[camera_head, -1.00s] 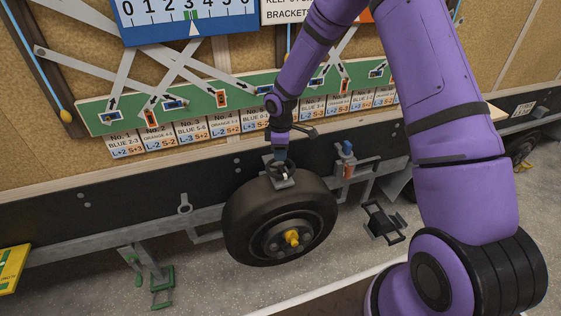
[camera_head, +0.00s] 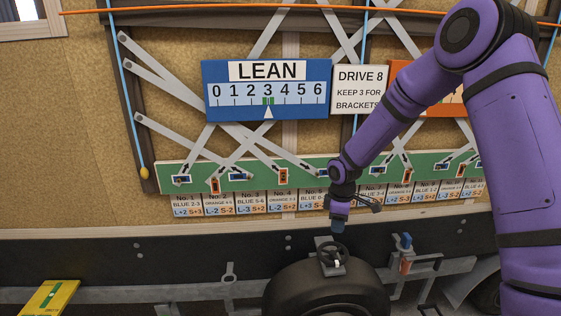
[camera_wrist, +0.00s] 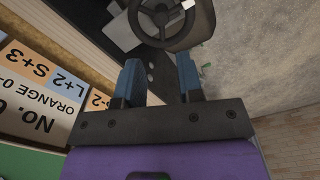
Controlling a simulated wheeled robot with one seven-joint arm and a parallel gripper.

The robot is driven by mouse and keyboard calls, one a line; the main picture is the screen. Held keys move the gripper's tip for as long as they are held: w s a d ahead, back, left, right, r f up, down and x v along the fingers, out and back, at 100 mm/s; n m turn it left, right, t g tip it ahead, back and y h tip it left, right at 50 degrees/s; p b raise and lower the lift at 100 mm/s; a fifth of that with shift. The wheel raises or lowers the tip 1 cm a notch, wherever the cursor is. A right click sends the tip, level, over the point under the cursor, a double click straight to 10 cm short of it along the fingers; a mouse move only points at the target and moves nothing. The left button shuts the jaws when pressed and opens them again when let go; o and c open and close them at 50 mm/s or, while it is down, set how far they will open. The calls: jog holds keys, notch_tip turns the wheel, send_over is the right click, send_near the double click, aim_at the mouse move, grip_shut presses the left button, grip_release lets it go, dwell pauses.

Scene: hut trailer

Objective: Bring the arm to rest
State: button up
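My purple arm (camera_head: 520,150) reaches in from the right and bends down at the wrist. My gripper (camera_head: 338,230) points down, just above a small dark handwheel (camera_head: 331,250) over the black tyre. In the wrist view my gripper (camera_wrist: 160,75) shows two blue fingers well apart, with nothing between them. The handwheel (camera_wrist: 160,12) lies beyond the fingertips in that view and appears apart from them.
A green board (camera_head: 270,178) with pinned bars and a row of numbered cards stands behind the wrist. A blue LEAN scale (camera_head: 265,100) reads about 3. The tyre (camera_head: 325,290) is below; a yellow level (camera_head: 48,298) is lower left.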

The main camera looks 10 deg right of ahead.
jog(key=s+d+r+m+t, duration=0.1)
jog(key=s+d+r+m, duration=0.1)
jog(key=s+r, duration=0.45)
jog(key=s+d+r+m+t+h, duration=0.1)
jog(key=s+r+m, duration=0.15)
jog(key=r, duration=0.75)
jog(key=s+d+r+m, duration=0.2)
jog(key=s+r, duration=0.3)
jog(key=r, duration=0.3)
jog(key=s+r+m+t, duration=0.1)
jog(key=s+r+m, duration=0.2)
jog(key=s, duration=0.7)
jog(key=s+d+r+m+t+y, duration=0.1)
jog(key=s+r+m, duration=0.3)
jog(key=s, duration=0.7)
jog(key=shift+s+d+r+t, duration=0.15)
jog(key=shift+s+r+t, duration=0.1)
jog(key=shift+r+t, duration=0.25)
